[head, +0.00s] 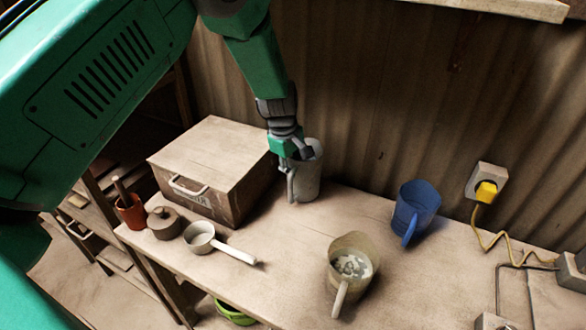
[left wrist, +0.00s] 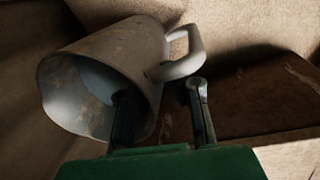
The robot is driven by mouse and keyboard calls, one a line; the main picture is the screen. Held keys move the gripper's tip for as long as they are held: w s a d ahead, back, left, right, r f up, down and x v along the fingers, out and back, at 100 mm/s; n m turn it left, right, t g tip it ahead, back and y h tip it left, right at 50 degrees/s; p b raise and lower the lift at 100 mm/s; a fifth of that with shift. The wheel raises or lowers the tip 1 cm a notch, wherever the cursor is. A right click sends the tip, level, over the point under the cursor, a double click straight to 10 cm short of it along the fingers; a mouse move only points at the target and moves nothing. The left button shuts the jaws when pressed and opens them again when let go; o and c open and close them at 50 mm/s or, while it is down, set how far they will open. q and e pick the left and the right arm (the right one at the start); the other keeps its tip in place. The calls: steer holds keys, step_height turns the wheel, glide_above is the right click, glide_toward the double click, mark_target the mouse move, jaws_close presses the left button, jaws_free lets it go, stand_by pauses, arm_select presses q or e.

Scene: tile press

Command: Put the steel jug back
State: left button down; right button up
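The steel jug (head: 309,180) is grey and stands upright on the table beside the wooden box, near the corrugated wall. My left gripper (head: 291,158) is at its rim, on the side towards the box. In the left wrist view, the jug (left wrist: 150,62) shows its open mouth and its handle. There my left gripper (left wrist: 163,108) has its fingers apart, one inside the mouth and the other outside near the handle. The jug's wall lies between them; I see no clear grip on it. My right gripper is not in view.
The wooden box (head: 207,160) stands close left of the jug. A blue jug (head: 418,205) and a tan jug (head: 354,262) with pale contents stand to the right. A saucepan (head: 200,237), a lidded pot (head: 164,223) and a red pot (head: 131,212) line the left edge. The table's middle is clear.

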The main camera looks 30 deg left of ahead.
arm_select(q)
steer(key=shift+w+d, duration=0.1)
steer(key=shift+d, duration=0.25)
steer(key=c, duration=1.9)
jaws_free()
steer(key=shift+d, duration=0.3)
steer(key=shift+o, duration=0.9)
steer(key=shift+d+r, duration=0.2)
steer(key=shift+d, duration=0.25)
steer(key=shift+a+r, duration=0.35)
steer(key=shift+a, duration=0.1)
steer(key=r, duration=0.1)
steer(key=a+r, duration=0.1)
steer(key=r, duration=0.2)
steer(key=shift+s+a+r, duration=0.2)
steer(key=shift+s+r, duration=0.1)
steer(key=shift+s, duration=0.1)
step_height(320, 180, up, 6)
steer(key=s, duration=0.1)
steer(key=shift+b, duration=0.3)
